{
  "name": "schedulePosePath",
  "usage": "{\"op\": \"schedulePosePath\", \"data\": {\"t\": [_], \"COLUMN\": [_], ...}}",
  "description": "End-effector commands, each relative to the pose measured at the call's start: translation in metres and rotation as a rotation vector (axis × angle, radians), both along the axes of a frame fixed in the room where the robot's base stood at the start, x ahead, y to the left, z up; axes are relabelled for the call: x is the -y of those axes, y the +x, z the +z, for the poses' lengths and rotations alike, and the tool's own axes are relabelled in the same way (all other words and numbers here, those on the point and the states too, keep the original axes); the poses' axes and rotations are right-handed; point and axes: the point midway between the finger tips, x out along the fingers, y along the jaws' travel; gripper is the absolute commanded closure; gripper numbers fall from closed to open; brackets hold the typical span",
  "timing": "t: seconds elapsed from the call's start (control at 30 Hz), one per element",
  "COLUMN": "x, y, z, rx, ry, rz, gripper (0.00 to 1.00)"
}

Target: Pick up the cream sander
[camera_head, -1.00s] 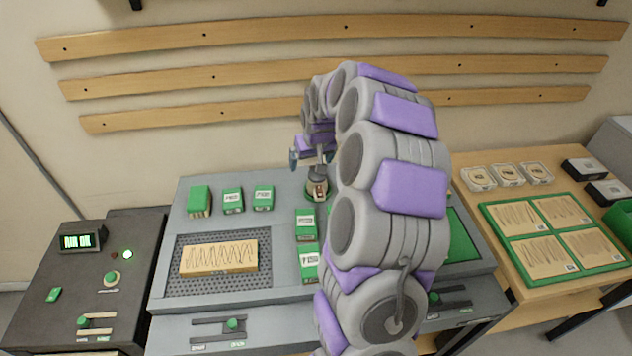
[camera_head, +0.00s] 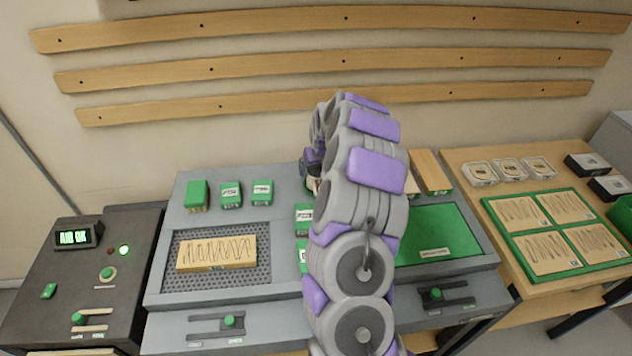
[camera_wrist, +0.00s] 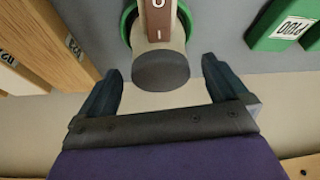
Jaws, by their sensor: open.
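The cream sander (camera_wrist: 139,42) is at the top middle of the wrist view. It has a brown strip with a light mark along its body, a dark grey round end, and a green ring around its far part. My gripper (camera_wrist: 162,69) is open, with one dark finger on each side of the sander's dark end. The fingers look apart from it, with a gap on each side. In the head view my arm hides most of the sander and the gripper's fingers.
Green labelled blocks (camera_head: 231,194) stand on the grey bench, left of my arm. A scribbled wooden board (camera_head: 216,252) lies on a perforated plate. A green mat (camera_head: 432,232) and upright wooden pieces (camera_head: 431,172) are on the right. A black control box (camera_head: 85,280) stands at far left.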

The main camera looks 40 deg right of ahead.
Motion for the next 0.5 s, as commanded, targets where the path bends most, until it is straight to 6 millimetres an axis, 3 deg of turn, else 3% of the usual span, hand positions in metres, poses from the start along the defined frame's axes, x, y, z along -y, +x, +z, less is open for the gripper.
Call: {"op": "schedulePosePath", "data": {"t": [0.17,0.5], "x": [0.001,0.002], "y": [0.003,0.016], "z": [-0.010,-0.051], "rx": [0.001,0.000], "ry": [0.000,-0.002], "rz": [0.000,-0.001], "gripper": [0.00,0.00]}}
